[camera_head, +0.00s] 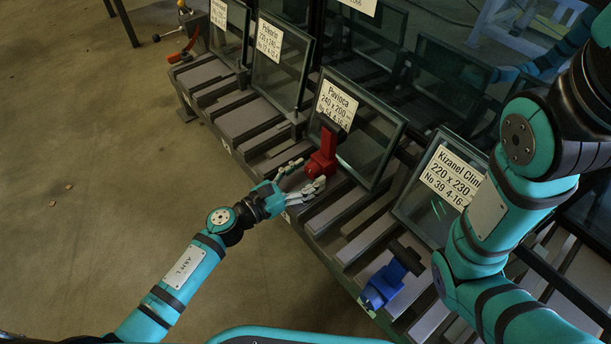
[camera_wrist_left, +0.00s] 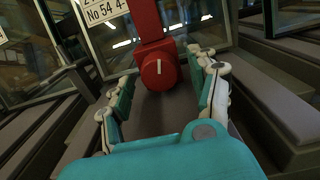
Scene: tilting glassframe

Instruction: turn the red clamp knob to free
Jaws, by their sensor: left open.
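The red clamp knob (camera_wrist_left: 159,70) is a round knob with a white line that stands about upright in the left wrist view. It sits on the front of a red clamp (camera_head: 322,158) at the foot of the glass pane labelled Pavioca (camera_head: 368,140). My left gripper (camera_head: 303,182) is open just in front of the red clamp. In the left wrist view its fingers (camera_wrist_left: 165,92) stand apart on both sides of the knob, with gaps to it. My right arm comes in from the right in the head view; its gripper is not in view.
A blue clamp (camera_head: 383,286) holds the foot of the Kizanel pane (camera_head: 437,195) to the right. More labelled panes, such as the Pekorin pane (camera_head: 281,62), stand to the left on the slatted rack (camera_head: 243,119). The floor (camera_head: 90,170) at left is mostly clear.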

